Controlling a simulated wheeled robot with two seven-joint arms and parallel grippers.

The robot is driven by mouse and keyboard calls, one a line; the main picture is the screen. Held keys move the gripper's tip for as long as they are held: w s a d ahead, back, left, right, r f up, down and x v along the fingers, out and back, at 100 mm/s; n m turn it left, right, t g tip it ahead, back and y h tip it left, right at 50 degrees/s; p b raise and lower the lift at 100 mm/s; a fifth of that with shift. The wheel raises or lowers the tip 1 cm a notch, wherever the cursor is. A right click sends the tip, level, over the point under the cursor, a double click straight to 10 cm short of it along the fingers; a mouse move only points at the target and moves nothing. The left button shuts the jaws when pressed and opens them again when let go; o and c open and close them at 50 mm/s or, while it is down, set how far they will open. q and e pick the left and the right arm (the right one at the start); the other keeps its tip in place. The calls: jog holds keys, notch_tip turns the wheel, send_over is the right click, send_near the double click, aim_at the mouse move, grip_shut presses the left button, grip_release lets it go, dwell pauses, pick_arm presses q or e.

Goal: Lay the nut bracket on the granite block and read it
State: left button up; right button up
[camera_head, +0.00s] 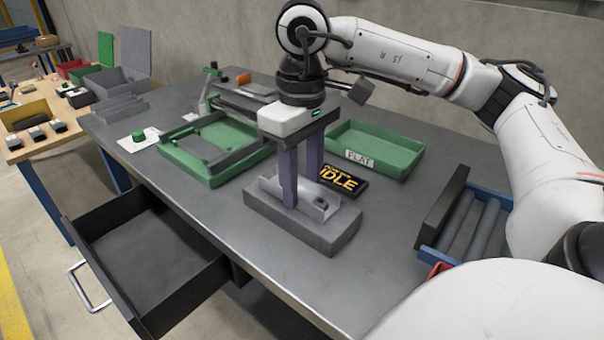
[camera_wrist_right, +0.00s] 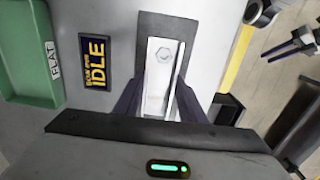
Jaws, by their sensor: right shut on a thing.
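The nut bracket (camera_head: 322,206), a light metal channel with a side wall, is on top of the grey granite block (camera_head: 290,226). In the right wrist view the bracket (camera_wrist_right: 160,48) shows a hexagonal nut mark on its face, with the dark block (camera_wrist_right: 187,24) around it. My right gripper (camera_head: 303,192) points down over the block, its two purple-grey fingers shut on the bracket. I cannot tell whether the bracket bears fully on the block. My left gripper is not in view.
A small display reading IDLE (camera_head: 343,182) lies behind the block. A green tray labelled FLAT (camera_head: 385,165) stands beyond it. A green frame tray (camera_head: 182,166) is at left. An open drawer (camera_head: 150,259) juts from the bench front. A blue rack (camera_head: 478,225) is at right.

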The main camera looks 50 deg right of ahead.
jog(key=o, duration=1)
jog(key=shift+c, duration=0.2)
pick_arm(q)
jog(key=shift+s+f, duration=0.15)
pick_arm(e)
jog(key=shift+o, duration=1.4)
jog(key=shift+r, duration=0.15)
pick_arm(q)
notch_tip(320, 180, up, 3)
jog(key=p, duration=0.4)
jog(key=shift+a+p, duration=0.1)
jog(key=shift+p, duration=0.25)
pick_arm(e)
notch_tip(320, 180, up, 12)
